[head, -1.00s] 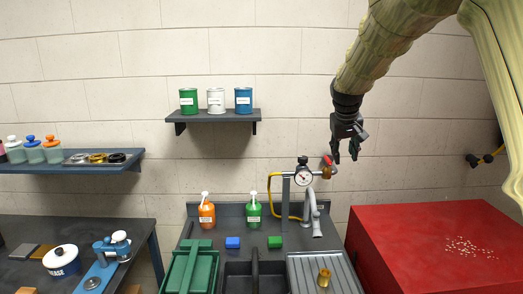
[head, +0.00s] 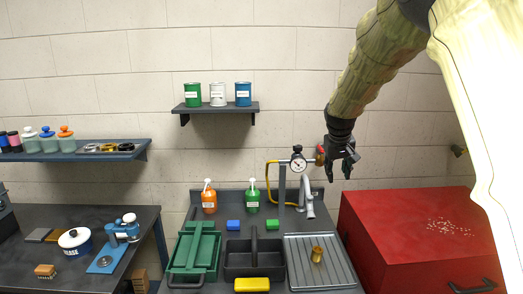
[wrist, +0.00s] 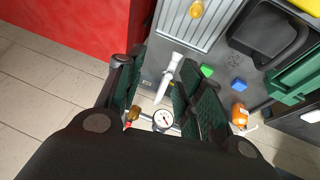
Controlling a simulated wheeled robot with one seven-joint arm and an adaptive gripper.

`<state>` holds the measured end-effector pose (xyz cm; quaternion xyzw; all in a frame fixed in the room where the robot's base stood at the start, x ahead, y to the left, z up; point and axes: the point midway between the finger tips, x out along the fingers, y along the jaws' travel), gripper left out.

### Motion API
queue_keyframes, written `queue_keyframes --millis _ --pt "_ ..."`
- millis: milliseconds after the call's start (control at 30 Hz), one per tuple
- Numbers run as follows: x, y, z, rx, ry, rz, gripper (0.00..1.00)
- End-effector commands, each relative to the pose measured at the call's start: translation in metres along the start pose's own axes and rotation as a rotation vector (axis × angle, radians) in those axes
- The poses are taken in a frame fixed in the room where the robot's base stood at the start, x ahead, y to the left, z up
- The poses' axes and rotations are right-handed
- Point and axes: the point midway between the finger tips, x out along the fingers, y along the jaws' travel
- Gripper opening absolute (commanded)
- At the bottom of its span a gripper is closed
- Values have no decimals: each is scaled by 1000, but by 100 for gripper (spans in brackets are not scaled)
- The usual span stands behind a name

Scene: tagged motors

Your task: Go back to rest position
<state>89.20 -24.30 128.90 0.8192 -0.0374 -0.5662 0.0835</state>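My gripper (head: 341,170) hangs from my arm at the right of the head view, in front of the wall and above the gap between the sink bench and the red cabinet. Its fingers point down and stand apart with nothing between them. In the wrist view my gripper (wrist: 155,75) also shows two dark fingers spread wide. Beyond them are the grey tap (wrist: 172,72) and the pressure gauge (wrist: 163,120), both apart from the fingers as far as I can tell.
The red cabinet (head: 400,225) stands at the right. The sink bench carries a brass part (head: 316,254) on a ribbed drainer (head: 300,272), a dark caddy (head: 240,262), a green tray (head: 180,255) and bottles. The gauge (head: 298,165) and red-handled valve stand near my gripper. Shelves hold cans and jars.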

Motion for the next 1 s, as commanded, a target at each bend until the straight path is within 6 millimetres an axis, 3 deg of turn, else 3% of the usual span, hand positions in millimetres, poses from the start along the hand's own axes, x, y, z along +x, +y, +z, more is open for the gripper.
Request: queue_keyframes --millis 267,467,700,1000 --pt "56 -10 49 3 -21 -21 37" --pt "143 -29 109 3 -68 -50 37" --pt "238 -55 210 11 -126 -86 37" --pt "311 -86 363 31 -196 -126 37"
